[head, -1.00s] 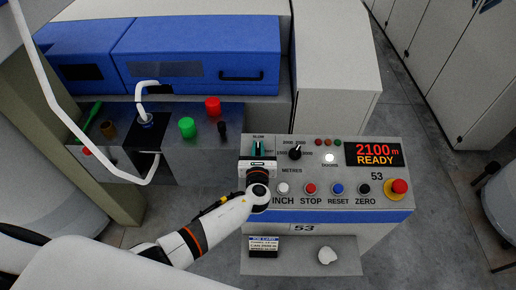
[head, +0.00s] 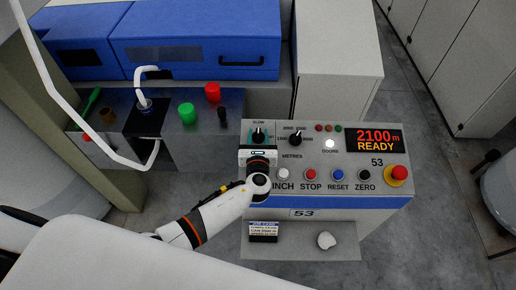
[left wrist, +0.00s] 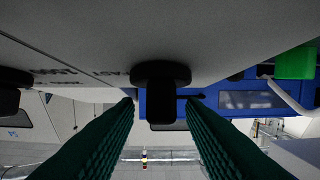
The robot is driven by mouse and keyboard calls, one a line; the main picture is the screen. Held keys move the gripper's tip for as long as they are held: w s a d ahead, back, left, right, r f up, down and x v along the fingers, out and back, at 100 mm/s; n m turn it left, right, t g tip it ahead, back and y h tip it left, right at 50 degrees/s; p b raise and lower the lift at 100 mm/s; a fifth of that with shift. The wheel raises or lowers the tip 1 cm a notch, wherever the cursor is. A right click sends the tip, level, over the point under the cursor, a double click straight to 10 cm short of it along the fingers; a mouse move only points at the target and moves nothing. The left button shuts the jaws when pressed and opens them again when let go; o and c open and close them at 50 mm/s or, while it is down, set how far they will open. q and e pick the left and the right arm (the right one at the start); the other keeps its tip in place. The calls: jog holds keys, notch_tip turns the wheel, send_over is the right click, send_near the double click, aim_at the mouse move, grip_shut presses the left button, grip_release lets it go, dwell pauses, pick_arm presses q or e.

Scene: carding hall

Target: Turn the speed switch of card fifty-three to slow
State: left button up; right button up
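The control panel (head: 310,158) of card fifty-three carries the speed switch (head: 258,135), a black round knob under the word SLOW. A light mark on the knob seems to point up towards SLOW. The FAST label is hidden in the head view by my gripper. My left gripper (head: 259,140) is at the knob, its teal fingers one on each side. In the left wrist view the knob (left wrist: 160,100) stands between the open fingers, with a gap to each, and seems not gripped. My right gripper is not in view.
Beside the switch are the metres knob (head: 296,137), a row of push buttons (head: 311,174) and a red emergency stop (head: 398,173). The display (head: 375,141) reads 2100 m READY. A job card (head: 263,231) and a white lump (head: 326,240) are on the shelf below.

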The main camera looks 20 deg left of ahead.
pick_arm(q)
jog(key=b+v, duration=0.1)
jog(key=v, duration=0.9)
jog(key=shift+s, duration=0.35)
